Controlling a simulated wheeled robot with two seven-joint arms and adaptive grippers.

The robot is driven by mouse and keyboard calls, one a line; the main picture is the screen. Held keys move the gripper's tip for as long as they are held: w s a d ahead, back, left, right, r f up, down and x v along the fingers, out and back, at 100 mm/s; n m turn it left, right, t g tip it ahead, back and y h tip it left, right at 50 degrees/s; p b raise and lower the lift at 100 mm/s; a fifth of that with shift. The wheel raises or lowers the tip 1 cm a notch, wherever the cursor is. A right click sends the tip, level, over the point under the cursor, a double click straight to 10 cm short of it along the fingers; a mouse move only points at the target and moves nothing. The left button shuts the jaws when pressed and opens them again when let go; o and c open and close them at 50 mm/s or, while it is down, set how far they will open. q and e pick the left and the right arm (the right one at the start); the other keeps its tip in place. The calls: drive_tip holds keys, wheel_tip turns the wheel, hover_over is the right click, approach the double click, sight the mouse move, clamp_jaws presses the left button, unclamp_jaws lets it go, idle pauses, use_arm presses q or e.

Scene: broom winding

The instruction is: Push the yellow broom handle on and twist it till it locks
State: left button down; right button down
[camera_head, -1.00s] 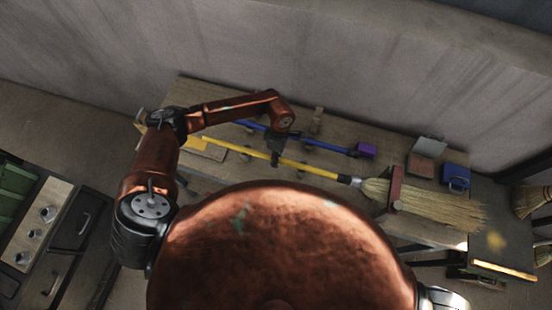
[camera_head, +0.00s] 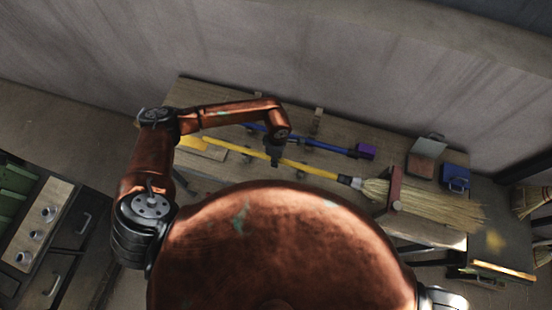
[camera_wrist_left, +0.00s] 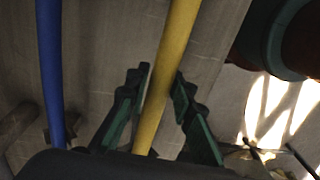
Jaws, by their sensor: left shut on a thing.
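The yellow broom handle (camera_head: 318,171) lies along the workbench, its right end at the collar (camera_head: 349,181) of the straw broom head (camera_head: 425,201). I cannot tell how deep it sits in the collar. A red-brown block (camera_head: 395,187) stands across the broom head. My left gripper (camera_head: 275,163) is on the handle, left of the collar. In the left wrist view the yellow handle (camera_wrist_left: 172,70) runs between the two fingers of my left gripper (camera_wrist_left: 160,92), which is shut on it. My right gripper is not in view.
A blue handle (camera_head: 325,146) with a purple end (camera_head: 366,151) lies behind the yellow one and also shows in the left wrist view (camera_wrist_left: 50,70). A blue box (camera_head: 455,178) and a reddish block (camera_head: 421,169) stand at the bench's right. The wall is behind.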

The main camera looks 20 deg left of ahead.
use_arm(q)
drive_tip(key=shift+s+d+t, duration=0.1)
drive_tip(key=shift+d+t, duration=0.15)
drive_tip(key=shift+t, duration=0.45)
drive_tip(key=shift+s+t, duration=0.1)
drive_tip(key=shift+t, duration=0.4)
drive_tip(key=shift+d+t+b, duration=0.1)
drive_tip(key=shift+t+b, duration=0.6)
drive_tip(key=shift+t, duration=0.1)
drive_tip(key=shift+d+f+t+b, duration=0.1)
drive_tip(key=shift+t+b, duration=0.7)
drive_tip(key=shift+b, duration=0.15)
drive_tip(key=shift+t+b, duration=0.7)
drive_tip(key=shift+b, duration=0.25)
